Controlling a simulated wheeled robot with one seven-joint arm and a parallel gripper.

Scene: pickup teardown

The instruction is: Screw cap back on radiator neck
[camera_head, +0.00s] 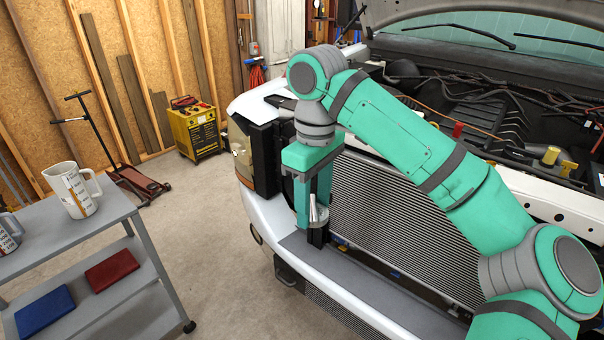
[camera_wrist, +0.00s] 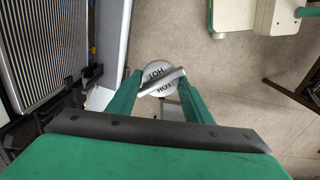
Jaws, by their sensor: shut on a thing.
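The radiator cap (camera_wrist: 156,74) is a round, silver disc with HOT lettering and a raised bar across its top. My gripper (camera_wrist: 161,88) is shut on this bar in the wrist view. In the head view my gripper (camera_head: 312,208) points down at the left end of the radiator (camera_head: 390,225), with the silver cap (camera_head: 317,218) between its fingers, low above the front bumper. The radiator (camera_wrist: 38,50) also shows at the left of the wrist view, with the cap to its right, apart from its fins. I cannot make out the radiator neck in either view.
The pickup's bumper (camera_head: 335,275) runs below the radiator. The open engine bay (camera_head: 480,105) lies behind it. A grey cart (camera_head: 105,238) at left carries a white jug (camera_head: 72,188). A yellow charger (camera_head: 193,130) and floor jack (camera_head: 135,185) stand behind. Floor between is clear.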

